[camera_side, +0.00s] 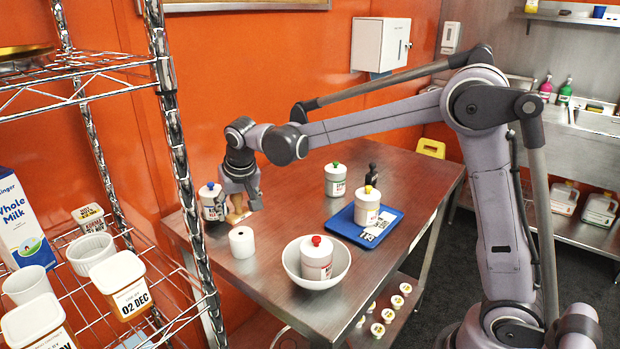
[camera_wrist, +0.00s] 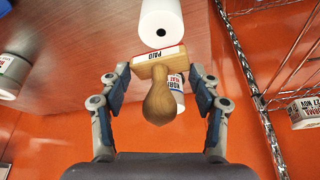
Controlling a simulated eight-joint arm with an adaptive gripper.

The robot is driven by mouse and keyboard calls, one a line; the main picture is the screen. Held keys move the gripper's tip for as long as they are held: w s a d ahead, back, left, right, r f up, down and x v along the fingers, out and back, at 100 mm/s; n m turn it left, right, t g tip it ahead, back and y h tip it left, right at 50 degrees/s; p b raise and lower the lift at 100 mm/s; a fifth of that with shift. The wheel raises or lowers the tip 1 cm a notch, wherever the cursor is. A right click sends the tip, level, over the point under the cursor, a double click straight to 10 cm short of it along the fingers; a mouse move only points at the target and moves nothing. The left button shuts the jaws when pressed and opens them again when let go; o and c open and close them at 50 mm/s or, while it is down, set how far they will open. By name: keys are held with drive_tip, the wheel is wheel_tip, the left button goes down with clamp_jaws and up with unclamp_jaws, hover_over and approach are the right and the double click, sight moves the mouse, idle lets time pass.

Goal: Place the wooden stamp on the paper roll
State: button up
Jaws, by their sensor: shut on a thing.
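My gripper (camera_side: 243,200) is shut on the wooden stamp (camera_side: 236,213), low over the table's left end. In the wrist view the stamp (camera_wrist: 158,100) sits between the fingers, its rounded handle toward the camera and its "PAID" edge facing the paper roll. The white paper roll (camera_side: 241,242) stands on the table in front of the gripper in the side view. The roll also shows beyond the stamp in the wrist view (camera_wrist: 160,18). In the side view the fingers hide part of the stamp. The stamp appears apart from the roll.
A blue-knobbed canister (camera_side: 211,202) stands close beside my gripper. A white bowl (camera_side: 335,279) with a red-knobbed canister (camera_side: 316,258) is right of the roll. A blue tray (camera_side: 388,232) holds a yellow-knobbed canister (camera_side: 367,206). A green-knobbed canister (camera_side: 335,179) stands behind. Wire shelving (camera_side: 178,150) rises at left.

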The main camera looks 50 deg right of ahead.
sight(240, 215)
drive_tip(key=shift+f, duration=2.05)
drive_tip(key=shift+f, duration=0.1)
drive_tip(key=o, duration=1.1)
drive_tip(key=v, duration=1.2)
drive_tip(key=shift+s+d+f+n+t+y, duration=0.4)
drive_tip(key=shift+s+d+f+n, duration=0.55)
drive_tip(key=shift+s, duration=2.7)
drive_tip(key=shift+s+d+f+n+t+y, duration=0.2)
drive_tip(key=shift+s+d+f+n+t, duration=0.7)
drive_tip(key=shift+s, duration=2.7)
drive_tip(key=shift+s+d+f+n+t+y, duration=0.35)
drive_tip(key=shift+s+f, duration=0.95)
drive_tip(key=shift+s, duration=2.35)
